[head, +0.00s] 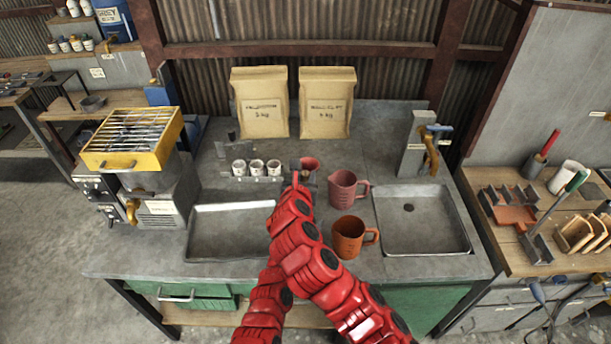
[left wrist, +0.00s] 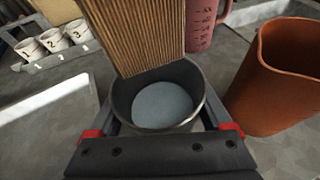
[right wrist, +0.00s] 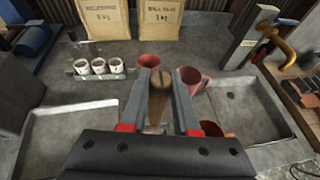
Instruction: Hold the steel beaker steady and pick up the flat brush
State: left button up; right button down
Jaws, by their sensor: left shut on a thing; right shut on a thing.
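The steel beaker (left wrist: 120,100), dark-rimmed with a grey-blue surface inside, stands between the fingers of my left gripper (left wrist: 158,115) in the left wrist view. That gripper is shut on it. The flat brush (left wrist: 142,38), with broad tan bristles, hangs over the beaker's far side, bristles down; I cannot tell whether it touches the rim. My right gripper (right wrist: 158,88) is shut on the brush, whose brown body (right wrist: 157,104) shows between its fingers in the right wrist view. In the head view my red arms hide most of the beaker and brush.
An orange mug (head: 347,238) and a pink jug (head: 342,190) stand close on the right, with a small red vessel (head: 309,163) behind. Numbered white cups (head: 257,168) stand at the back left. A shallow tray (head: 215,245) and a sink (head: 420,235) flank the work area.

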pick_arm(q)
jog(key=o, duration=1.4)
jog(key=shift+s, duration=0.1)
jog(key=v, duration=1.2)
